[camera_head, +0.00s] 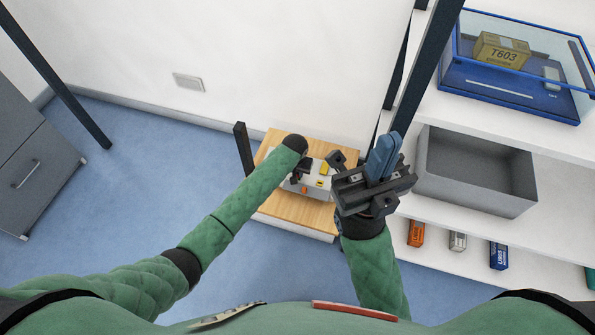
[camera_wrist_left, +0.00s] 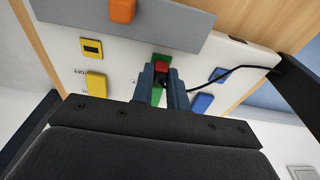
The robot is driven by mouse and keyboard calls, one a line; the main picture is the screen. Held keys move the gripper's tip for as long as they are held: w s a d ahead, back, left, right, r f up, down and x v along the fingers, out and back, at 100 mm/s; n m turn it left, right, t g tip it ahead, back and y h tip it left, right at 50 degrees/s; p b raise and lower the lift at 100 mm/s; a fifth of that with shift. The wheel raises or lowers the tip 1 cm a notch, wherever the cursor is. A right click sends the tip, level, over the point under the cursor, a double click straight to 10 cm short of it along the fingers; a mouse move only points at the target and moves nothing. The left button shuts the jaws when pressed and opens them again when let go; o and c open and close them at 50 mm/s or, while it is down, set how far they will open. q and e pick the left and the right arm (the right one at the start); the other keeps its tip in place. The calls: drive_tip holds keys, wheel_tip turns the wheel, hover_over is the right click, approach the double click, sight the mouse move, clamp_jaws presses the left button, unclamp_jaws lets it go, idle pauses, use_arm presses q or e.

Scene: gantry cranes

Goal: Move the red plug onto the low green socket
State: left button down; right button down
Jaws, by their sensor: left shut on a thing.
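In the left wrist view the two blue fingers of my left gripper (camera_wrist_left: 162,88) are shut on the red plug (camera_wrist_left: 161,63), which has a black cable running off to the right. Green surfaces show just behind the plug and, as a low green piece (camera_wrist_left: 156,97), between the fingers. The fingers hide much of the green, so I cannot tell whether the plug touches it. In the head view my left gripper (camera_head: 299,176) is over the white panel (camera_head: 325,197), mostly hidden by my wrist. My right gripper (camera_head: 385,152) has its blue fingers together, raised and empty.
The panel carries yellow pieces (camera_wrist_left: 95,82), blue pieces (camera_wrist_left: 203,102) and a grey block (camera_wrist_left: 185,28) with an orange piece (camera_wrist_left: 122,10). It lies on a wooden table (camera_head: 285,204). Shelves with a grey bin (camera_head: 475,185) and a blue-rimmed case (camera_head: 510,98) stand at right.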

use_arm(q)
drive_tip(key=shift+f+p, duration=0.1)
drive_tip(key=shift+p, duration=0.2)
idle(0.8)
drive_tip(key=c, duration=1.3)
unclamp_jaws()
drive_tip(key=shift+o, duration=0.5)
drive_tip(key=o, duration=0.4)
drive_tip(key=shift+r+p, duration=3.5)
drive_tip(key=shift+p, duration=0.7)
